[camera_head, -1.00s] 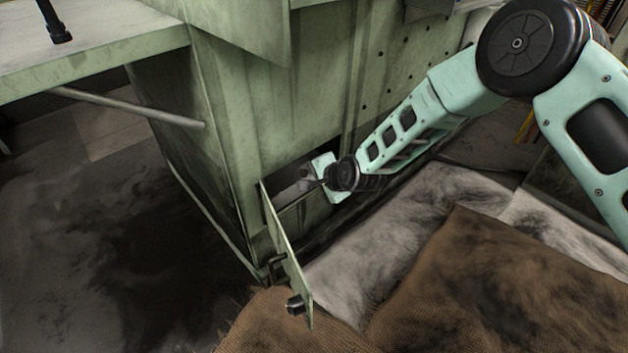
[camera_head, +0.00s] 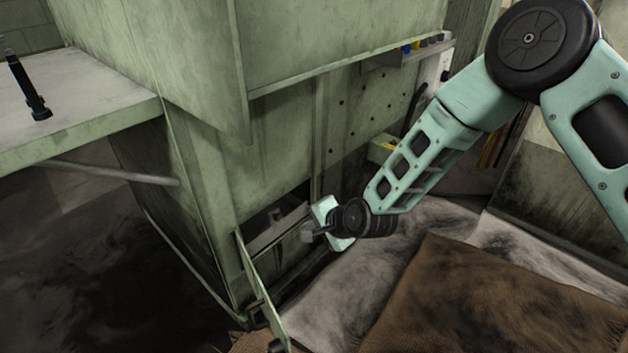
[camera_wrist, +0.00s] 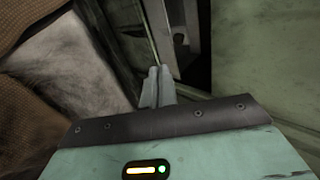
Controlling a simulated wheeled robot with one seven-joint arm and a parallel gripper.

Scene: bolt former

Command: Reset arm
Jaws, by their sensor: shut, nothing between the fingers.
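My gripper (camera_head: 308,232) is in front of the opening low in the green machine, at the end of my pale green arm. In the wrist view, its two grey fingers (camera_wrist: 158,84) lie together with nothing between them. The machine's small door (camera_head: 262,292) stands swung open at the left of the opening (camera_head: 275,225). The opening also shows in the wrist view (camera_wrist: 190,45), dark inside with a pale part in it. My wrist hides part of the opening's right side.
The green machine (camera_head: 200,180) fills the left and middle. Brown sacking (camera_head: 480,300) and a grey-white cloth (camera_head: 340,290) cover the floor on the right. A shelf (camera_head: 415,50) with coloured items is on the machine.

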